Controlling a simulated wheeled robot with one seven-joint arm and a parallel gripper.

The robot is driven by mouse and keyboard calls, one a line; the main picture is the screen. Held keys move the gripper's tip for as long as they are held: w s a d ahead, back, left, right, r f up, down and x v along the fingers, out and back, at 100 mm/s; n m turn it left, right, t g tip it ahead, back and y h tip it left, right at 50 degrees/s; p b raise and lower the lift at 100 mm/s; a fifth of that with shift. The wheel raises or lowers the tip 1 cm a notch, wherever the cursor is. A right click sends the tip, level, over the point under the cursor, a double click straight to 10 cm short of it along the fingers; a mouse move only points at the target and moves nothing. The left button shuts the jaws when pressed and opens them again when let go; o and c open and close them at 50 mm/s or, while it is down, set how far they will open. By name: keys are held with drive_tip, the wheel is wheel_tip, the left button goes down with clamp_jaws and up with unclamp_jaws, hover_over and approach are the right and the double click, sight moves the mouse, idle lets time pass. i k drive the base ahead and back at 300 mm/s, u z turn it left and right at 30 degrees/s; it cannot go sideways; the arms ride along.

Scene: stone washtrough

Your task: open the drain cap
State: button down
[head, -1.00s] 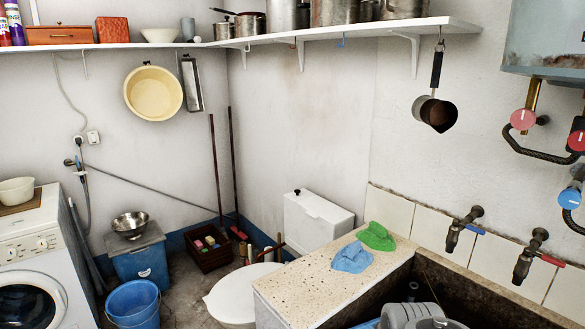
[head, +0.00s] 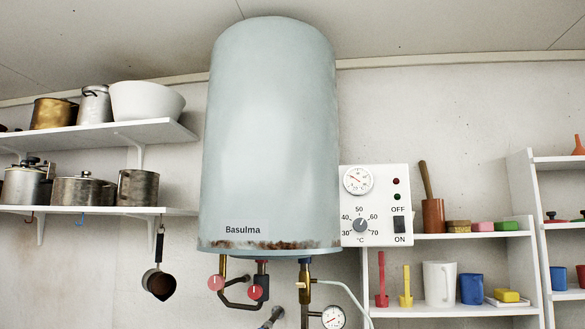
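I cannot make out a drain cap in the head view. A pale blue water heater (head: 270,140) marked "Basulma" hangs on the wall at the centre, with rust along its bottom rim. Below it are pipes with two red-handled valves, the left valve (head: 216,283) and the right valve (head: 256,292). A brass fitting (head: 305,278) with a pale hose stands to their right. A round pressure gauge (head: 333,317) is low at the picture's bottom edge. What lies lower is cut off. My gripper is not in view.
A white control box (head: 376,206) with a dial and switch is right of the heater. Shelves with pots (head: 88,187) are at left; a shelf unit (head: 450,311) with mugs is at right. A small pan (head: 158,284) hangs below the left shelf.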

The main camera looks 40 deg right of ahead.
sight(216, 283)
drive_tip(key=k, duration=0.35)
drive_tip(key=u, duration=0.9)
drive_tip(key=i, duration=0.7)
drive_tip(key=z, duration=2.35)
drive_tip(key=i, duration=0.5)
drive_tip(key=z, duration=0.2)
drive_tip(key=k, duration=0.5)
drive_tip(key=u, duration=0.8)
